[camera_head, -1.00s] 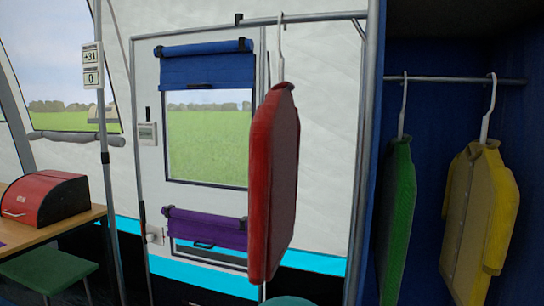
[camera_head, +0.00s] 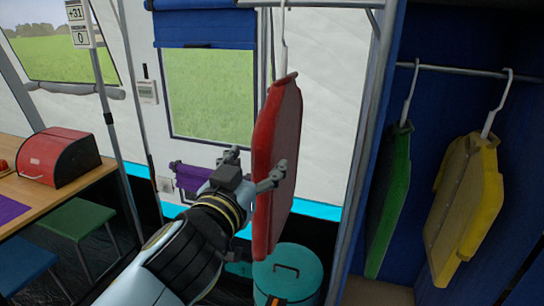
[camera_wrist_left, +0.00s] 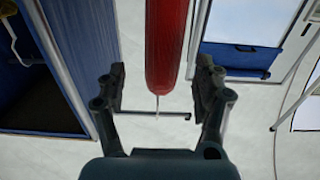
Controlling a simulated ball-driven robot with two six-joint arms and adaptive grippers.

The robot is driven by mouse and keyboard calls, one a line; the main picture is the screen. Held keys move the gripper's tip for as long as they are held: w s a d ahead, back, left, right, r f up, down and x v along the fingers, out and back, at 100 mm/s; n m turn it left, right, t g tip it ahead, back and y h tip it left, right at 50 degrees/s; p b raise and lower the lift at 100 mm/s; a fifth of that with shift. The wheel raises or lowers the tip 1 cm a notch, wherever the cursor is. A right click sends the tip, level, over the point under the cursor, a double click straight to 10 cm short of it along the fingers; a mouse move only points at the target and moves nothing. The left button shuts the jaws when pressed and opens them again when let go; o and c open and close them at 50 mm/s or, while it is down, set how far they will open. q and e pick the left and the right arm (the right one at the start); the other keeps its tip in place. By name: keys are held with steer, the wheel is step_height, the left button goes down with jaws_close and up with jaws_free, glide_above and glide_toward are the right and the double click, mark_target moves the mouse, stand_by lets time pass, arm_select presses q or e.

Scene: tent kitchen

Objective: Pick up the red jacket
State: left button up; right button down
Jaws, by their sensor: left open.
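The red jacket (camera_head: 277,150) hangs on a white hanger from a metal rail, in the middle of the head view. My left gripper (camera_head: 252,167) is open at the jacket's side, with one finger on each face of it. In the left wrist view the jacket (camera_wrist_left: 168,40) lies between the two spread fingers of the gripper (camera_wrist_left: 160,85), with a gap on both sides. My right gripper is not in view.
A green jacket (camera_head: 388,205) and a yellow jacket (camera_head: 465,200) hang in the blue wardrobe at right. A teal lidded bin (camera_head: 288,270) stands below the red jacket. At left are a table with a red box (camera_head: 60,157) and a green stool (camera_head: 77,219).

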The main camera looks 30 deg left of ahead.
mark_target(281, 132)
arm_select(q)
steer(key=shift+w+a, duration=0.15)
steer(key=shift+w, duration=0.25)
steer(key=shift+w+a+r+p, duration=0.1)
steer(key=shift+w+r+p, duration=0.1)
steer(key=shift+w+p, duration=0.1)
steer(key=p+x, duration=0.2)
steer(key=x, duration=0.1)
steer(key=shift+w+a+r, duration=0.25)
steer(key=shift+w+r, duration=0.05)
steer(key=shift+r, duration=0.05)
steer(key=shift+w+a+f, duration=0.1)
steer(key=shift+w+f, duration=0.05)
steer(key=shift+w, duration=0.25)
steer(key=shift+s, duration=0.1)
steer(key=shift+c, duration=0.3)
steer(key=shift+c, duration=1.1)
jaws_close()
